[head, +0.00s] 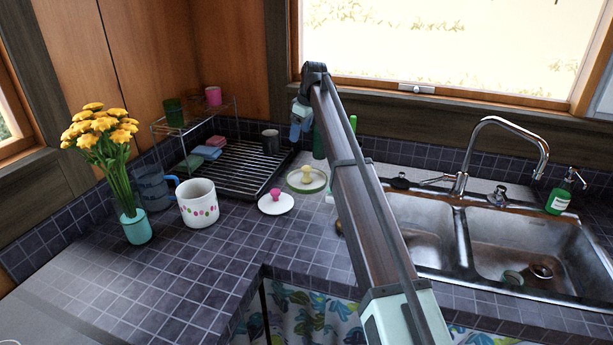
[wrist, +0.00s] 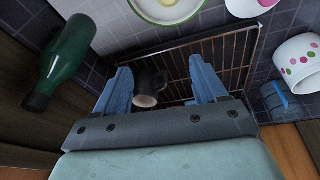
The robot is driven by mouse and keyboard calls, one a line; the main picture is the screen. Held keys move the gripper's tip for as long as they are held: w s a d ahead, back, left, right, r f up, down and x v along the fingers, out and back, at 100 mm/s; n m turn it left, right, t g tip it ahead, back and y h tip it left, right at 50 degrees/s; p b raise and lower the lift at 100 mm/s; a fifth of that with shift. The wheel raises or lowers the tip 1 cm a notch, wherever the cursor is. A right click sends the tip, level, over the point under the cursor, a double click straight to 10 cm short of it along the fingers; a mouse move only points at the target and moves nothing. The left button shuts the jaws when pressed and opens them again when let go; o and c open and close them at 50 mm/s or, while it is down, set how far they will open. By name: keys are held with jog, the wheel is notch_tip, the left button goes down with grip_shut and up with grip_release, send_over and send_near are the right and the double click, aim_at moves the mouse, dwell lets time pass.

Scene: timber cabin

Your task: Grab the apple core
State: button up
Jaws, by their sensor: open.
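I cannot make out an apple core for certain in either view. A small greenish object (head: 513,278) lies in the right sink basin, too small to identify. My gripper (head: 298,122) is raised near the window's left corner, above the back of the counter by the dish rack. In the wrist view, my gripper (wrist: 159,64) is open and has nothing held. A dark mug (wrist: 148,84) shows between its fingers, below them on the rack. My arm hides part of the counter and the left basin.
The dish rack (head: 228,176) holds a dark mug (head: 270,140) and sponges. A green bottle (wrist: 66,62) stands close by. White and green lids (head: 307,180), a dotted pot (head: 199,205) and a flower vase (head: 136,228) stand on the counter. The tap (head: 500,122) rises behind the double sink.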

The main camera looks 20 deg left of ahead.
aim_at(307, 167)
jog(key=shift+g+h, duration=0.6)
jog(key=shift+h, duration=0.2)
jog(key=d+f, duration=0.1)
jog(key=f, duration=0.2)
jog(key=s+d+f, duration=0.1)
jog(key=f, duration=0.3)
jog(key=d+f, duration=0.1)
jog(key=f, duration=0.2)
jog(key=shift+s+d+f, duration=0.15)
jog(key=shift+s+f, duration=0.05)
jog(key=shift+s, duration=0.15)
jog(key=shift+s+a+f, duration=0.1)
jog(key=shift+a+f, duration=0.05)
jog(key=shift+f, duration=1.1)
jog(key=shift+s+a+f, duration=0.1)
jog(key=shift+f, duration=1.15)
jog(key=c, duration=1.1)
